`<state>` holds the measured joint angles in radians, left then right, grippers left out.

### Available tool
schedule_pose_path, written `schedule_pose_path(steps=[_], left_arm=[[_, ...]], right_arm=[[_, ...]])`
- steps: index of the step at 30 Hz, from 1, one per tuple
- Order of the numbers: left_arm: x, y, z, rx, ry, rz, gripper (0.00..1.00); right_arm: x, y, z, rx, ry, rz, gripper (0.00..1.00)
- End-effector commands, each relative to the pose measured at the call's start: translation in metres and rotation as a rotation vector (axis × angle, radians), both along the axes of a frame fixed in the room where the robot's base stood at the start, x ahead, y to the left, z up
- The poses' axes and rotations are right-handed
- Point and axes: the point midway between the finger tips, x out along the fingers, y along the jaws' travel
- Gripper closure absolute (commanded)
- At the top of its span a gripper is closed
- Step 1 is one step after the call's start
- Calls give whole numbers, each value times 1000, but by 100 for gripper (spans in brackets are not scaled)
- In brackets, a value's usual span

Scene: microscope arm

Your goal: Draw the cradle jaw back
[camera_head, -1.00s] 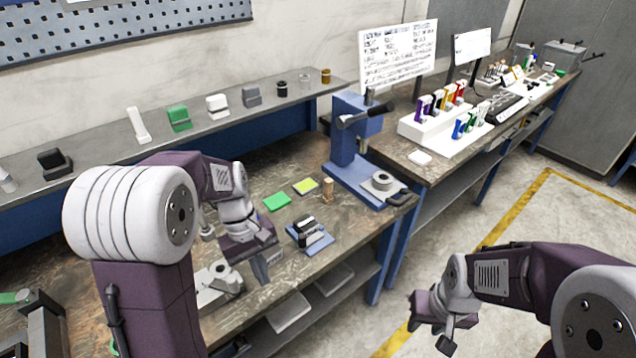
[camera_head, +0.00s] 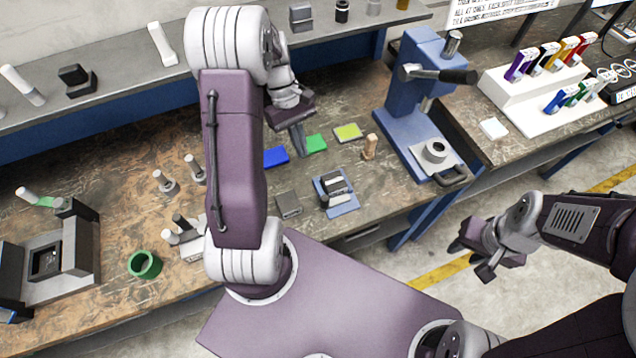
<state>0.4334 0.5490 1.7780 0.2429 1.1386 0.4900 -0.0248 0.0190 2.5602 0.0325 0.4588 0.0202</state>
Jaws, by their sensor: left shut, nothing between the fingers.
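A small fixture (camera_head: 337,193) with a blue base and black and light blocks stands near the front bench edge. A larger grey and dark fixture (camera_head: 50,258) with uprights and a dark recess stands at the far left. I cannot tell which of these carries the cradle jaw. My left gripper (camera_head: 300,140) is shut and empty, its fingers pointing down above the bench, beyond the small blue-based fixture and to its left. My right gripper (camera_head: 480,262) hangs over the floor in front of the bench, away from both fixtures; its finger opening is unclear.
A blue press (camera_head: 412,95) with a black-gripped lever stands right of the fixture. Blue (camera_head: 275,157), green (camera_head: 315,144) and yellow (camera_head: 348,133) pads lie on the bench. A wooden peg (camera_head: 370,147) and green ring (camera_head: 145,264) stand there. My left arm hides some bench.

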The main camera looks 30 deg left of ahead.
Motion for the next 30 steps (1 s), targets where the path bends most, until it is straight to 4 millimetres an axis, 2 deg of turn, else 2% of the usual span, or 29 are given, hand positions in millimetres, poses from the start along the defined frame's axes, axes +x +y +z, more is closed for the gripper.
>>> schedule_pose_path(steps=[5,15,22,30], left_arm=[[-6,-8,-22,-2,5,-1,100],[-19,-33,-91,-3,6,-1,100],[-34,-61,-90,0,1,-3,100],[-38,-67,-91,0,1,0,100]], right_arm=[[0,0,0,0,0,0,64],[0,0,1,0,0,0,64],[0,0,10,0,0,0,64],[0,0,10,0,0,0,64]])
